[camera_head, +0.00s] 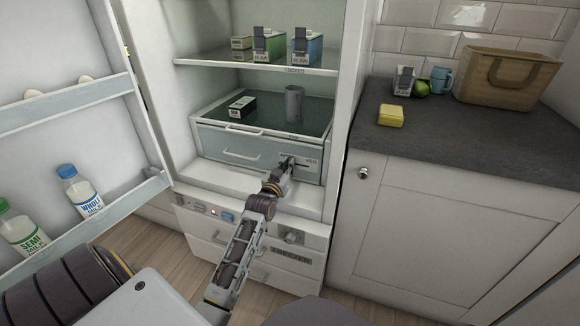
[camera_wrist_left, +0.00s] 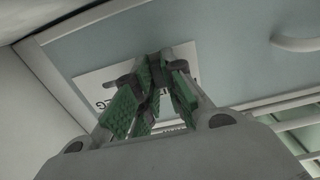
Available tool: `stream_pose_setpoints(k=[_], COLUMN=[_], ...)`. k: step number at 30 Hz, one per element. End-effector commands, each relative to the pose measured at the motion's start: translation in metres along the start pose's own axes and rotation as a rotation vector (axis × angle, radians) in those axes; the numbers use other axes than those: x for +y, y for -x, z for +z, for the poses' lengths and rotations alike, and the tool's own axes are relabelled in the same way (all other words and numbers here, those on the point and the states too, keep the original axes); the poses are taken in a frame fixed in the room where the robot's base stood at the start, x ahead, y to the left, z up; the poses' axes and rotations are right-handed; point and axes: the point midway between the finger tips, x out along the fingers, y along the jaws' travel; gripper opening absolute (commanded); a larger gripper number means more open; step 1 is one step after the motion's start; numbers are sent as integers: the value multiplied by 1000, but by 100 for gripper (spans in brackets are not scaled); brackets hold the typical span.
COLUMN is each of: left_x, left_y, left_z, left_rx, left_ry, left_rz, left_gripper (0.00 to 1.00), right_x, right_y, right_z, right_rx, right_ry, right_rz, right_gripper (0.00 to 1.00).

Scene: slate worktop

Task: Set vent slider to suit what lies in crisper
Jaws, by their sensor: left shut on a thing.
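The crisper (camera_head: 215,143) is a closed pale blue-grey drawer low in the open fridge, with a bar handle (camera_head: 240,155). Its contents cannot be made out. A white vent label (camera_head: 311,162) with lettering, seemingly VEG at its right end, is at the right of the drawer front. The label also shows in the left wrist view (camera_wrist_left: 95,82). My left gripper (camera_head: 287,168) is at this label, its green-padded fingers (camera_wrist_left: 155,88) shut on the vent slider's small dark knob, which the fingers mostly hide. The slider's exact position cannot be read. My right gripper is out of view.
Cartons (camera_head: 268,46) fill part of the upper shelf. The open door (camera_head: 75,105) holds milk bottles (camera_head: 80,190) at left. The worktop (camera_head: 450,130) is at right.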

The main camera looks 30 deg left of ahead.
Motion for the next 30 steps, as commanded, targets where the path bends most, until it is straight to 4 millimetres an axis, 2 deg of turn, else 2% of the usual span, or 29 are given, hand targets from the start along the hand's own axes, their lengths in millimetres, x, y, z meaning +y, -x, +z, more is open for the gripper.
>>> stream_pose_setpoints(k=[4, 5, 10, 23, 30], left_x=[-3, -3, -3, -1, -1], left_y=[0, 0, 0, 2, 13], left_z=[0, 0, 0, 0, 0], left_rx=[1, 1, 1, 1, 0], left_ry=[-2, -3, -3, -2, -2], left_rz=[-5, -5, -4, -2, -2], left_gripper=[0, 13, 34, 34, 34], right_x=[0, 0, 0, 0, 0], right_y=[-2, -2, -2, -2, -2], right_z=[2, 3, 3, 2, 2], right_rx=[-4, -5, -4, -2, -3], right_ry=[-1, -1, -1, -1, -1], right_rz=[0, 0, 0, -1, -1], right_gripper=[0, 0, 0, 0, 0])
